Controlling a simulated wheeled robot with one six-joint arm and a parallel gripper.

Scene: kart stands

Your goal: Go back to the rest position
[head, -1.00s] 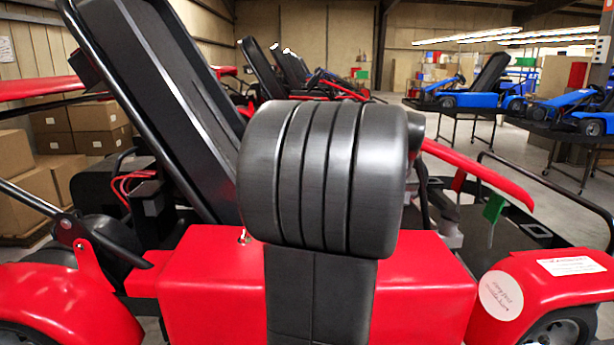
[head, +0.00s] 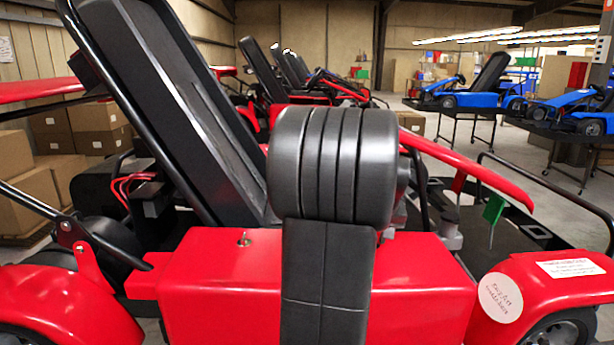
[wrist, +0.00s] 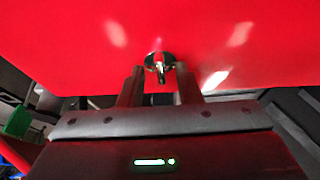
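My gripper (wrist: 159,72) shows in the wrist view with its two fingers apart and nothing held between them. A small metal toggle switch (wrist: 160,68) on the red kart body (wrist: 60,45) appears between and just beyond the fingertips; the exact gap cannot be told. The switch also stands on top of the red body in the head view (head: 243,241), left of my arm. My black arm covers the middle of the head view and hides my gripper there.
The red kart's tall black seat (head: 165,110) rises at the left. A red bar (head: 470,170) and a green tag (head: 493,208) are at the right. Blue karts (head: 465,97) on stands and stacked cardboard boxes (head: 98,118) are farther back.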

